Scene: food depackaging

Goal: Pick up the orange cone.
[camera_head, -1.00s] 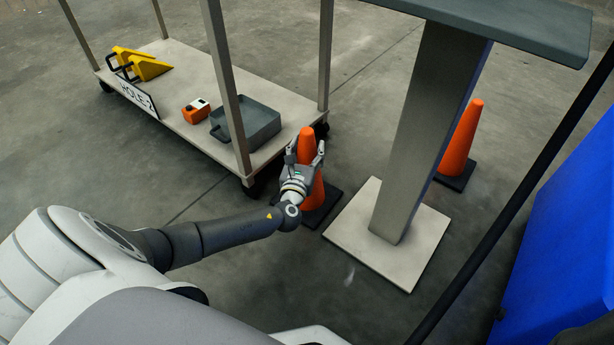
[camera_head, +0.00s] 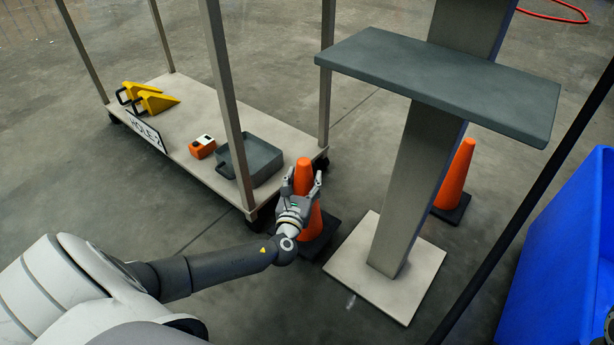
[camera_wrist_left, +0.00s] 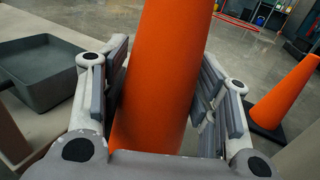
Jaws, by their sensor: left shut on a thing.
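An orange cone (camera_head: 304,177) with a dark square base stands upright on the floor between the cart and the pedestal in the head view. My left gripper (camera_head: 303,184) is shut on its upper part, with one finger on each side. In the left wrist view the cone (camera_wrist_left: 160,70) fills the middle between the finger pads of the left gripper (camera_wrist_left: 163,90). A second orange cone (camera_head: 456,177) stands behind the pedestal to the right; it also shows in the left wrist view (camera_wrist_left: 285,95). My right gripper is not in view.
A cart (camera_head: 185,150) at left carries yellow wedges (camera_head: 155,102), an orange box (camera_head: 202,147) and a grey tray (camera_head: 262,163). Its post stands close to the gripper. A pedestal (camera_head: 410,180) with a grey shelf (camera_head: 440,75) is close right. A blue bin (camera_head: 560,255) stands far right.

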